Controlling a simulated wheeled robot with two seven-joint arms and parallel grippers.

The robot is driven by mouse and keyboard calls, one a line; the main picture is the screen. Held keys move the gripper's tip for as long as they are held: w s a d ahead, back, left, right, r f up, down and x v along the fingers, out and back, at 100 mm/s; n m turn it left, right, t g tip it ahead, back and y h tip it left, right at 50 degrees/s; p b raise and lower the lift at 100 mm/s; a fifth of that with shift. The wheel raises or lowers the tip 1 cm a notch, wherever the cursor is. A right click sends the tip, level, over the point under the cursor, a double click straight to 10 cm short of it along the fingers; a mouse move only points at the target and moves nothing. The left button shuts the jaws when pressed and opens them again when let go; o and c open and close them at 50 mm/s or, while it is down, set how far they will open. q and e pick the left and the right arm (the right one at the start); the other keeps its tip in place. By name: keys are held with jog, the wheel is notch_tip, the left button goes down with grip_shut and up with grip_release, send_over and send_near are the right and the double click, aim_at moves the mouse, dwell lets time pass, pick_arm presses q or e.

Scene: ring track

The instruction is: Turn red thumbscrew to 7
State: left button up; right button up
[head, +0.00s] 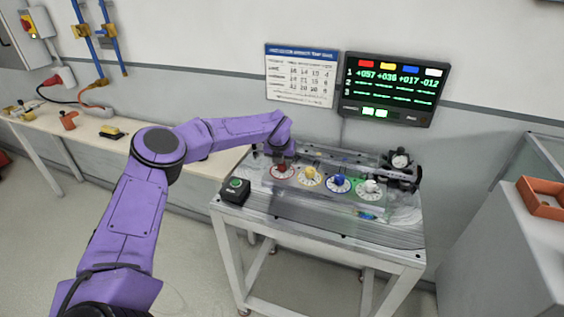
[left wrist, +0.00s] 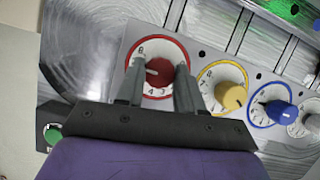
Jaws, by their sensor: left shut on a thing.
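The red thumbscrew (head: 282,168) is the leftmost of the dials on the metal fixture (head: 235,208). In the head view the purple left arm covers part of that area. My right gripper is not in view.
Yellow (head: 311,173), blue (head: 339,181) and white (head: 371,187) knobs stand in a row to the right. A black box with a green button (head: 235,185) is at the table's left corner. A display (head: 393,88) reads +057, +036, +017, -012. A printed chart (head: 300,75) hangs beside it.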

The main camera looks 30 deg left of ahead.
pick_arm(q)
jog(key=o, duration=1.1)
jog(key=shift+f, duration=0.1)
jog(key=shift+c, duration=0.2)
jog(key=b+v, duration=0.2)
jog(key=v, duration=0.8)
jog(key=shift+r+b, duration=0.3)
jog(key=shift+b, duration=0.1)
